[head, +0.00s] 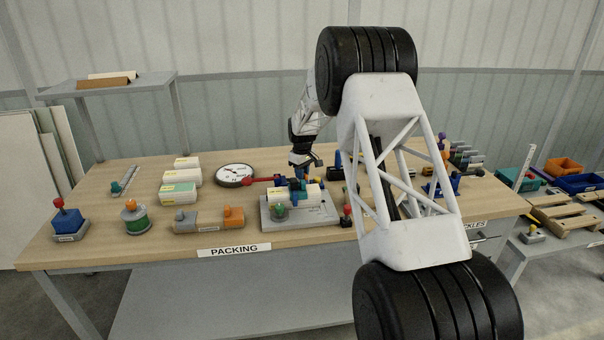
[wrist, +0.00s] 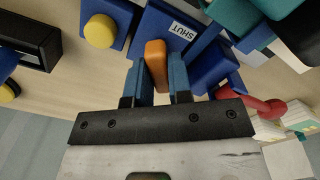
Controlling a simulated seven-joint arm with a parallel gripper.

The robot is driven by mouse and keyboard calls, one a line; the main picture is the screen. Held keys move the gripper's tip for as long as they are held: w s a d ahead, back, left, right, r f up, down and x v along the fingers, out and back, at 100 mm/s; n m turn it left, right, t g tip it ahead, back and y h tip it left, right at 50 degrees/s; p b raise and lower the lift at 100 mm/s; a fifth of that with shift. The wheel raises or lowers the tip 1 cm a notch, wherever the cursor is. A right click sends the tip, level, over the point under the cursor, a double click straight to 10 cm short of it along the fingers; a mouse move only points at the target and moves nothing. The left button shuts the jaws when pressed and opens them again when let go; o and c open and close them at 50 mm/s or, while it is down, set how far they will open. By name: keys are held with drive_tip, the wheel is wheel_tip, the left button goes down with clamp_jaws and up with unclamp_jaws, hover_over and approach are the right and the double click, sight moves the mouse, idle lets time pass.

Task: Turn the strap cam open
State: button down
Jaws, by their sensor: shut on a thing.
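The strap cam shows in the wrist view as a blue block (wrist: 168,22) with an orange lever (wrist: 156,52). A label on the block, upside down in the picture, reads SHUT (wrist: 181,31). My gripper (wrist: 158,78) has its two blue fingers on either side of the lever, shut on it. The lever points roughly along the fingers, beside the label. In the head view my gripper (head: 305,163) is low over the bench, behind the grey fixture plate; the cam and lever are too small to make out there.
A yellow knob (wrist: 99,31) on a blue base stands left of the cam in the wrist view. A red-handled part (wrist: 262,106) lies to the right. In the head view, a dial gauge (head: 234,175) and white boxes (head: 180,192) stand left on the bench (head: 120,250). My own arm hides much of the right side.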

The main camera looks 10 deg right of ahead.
drive_tip(key=m, duration=0.4)
drive_tip(key=shift+m, duration=0.3)
drive_tip(key=shift+r+m, duration=0.1)
drive_tip(key=shift+m, duration=1.4)
drive_tip(key=c, duration=1)
unclamp_jaws()
drive_tip(key=shift+c, duration=0.2)
drive_tip(key=shift+r, duration=3.85)
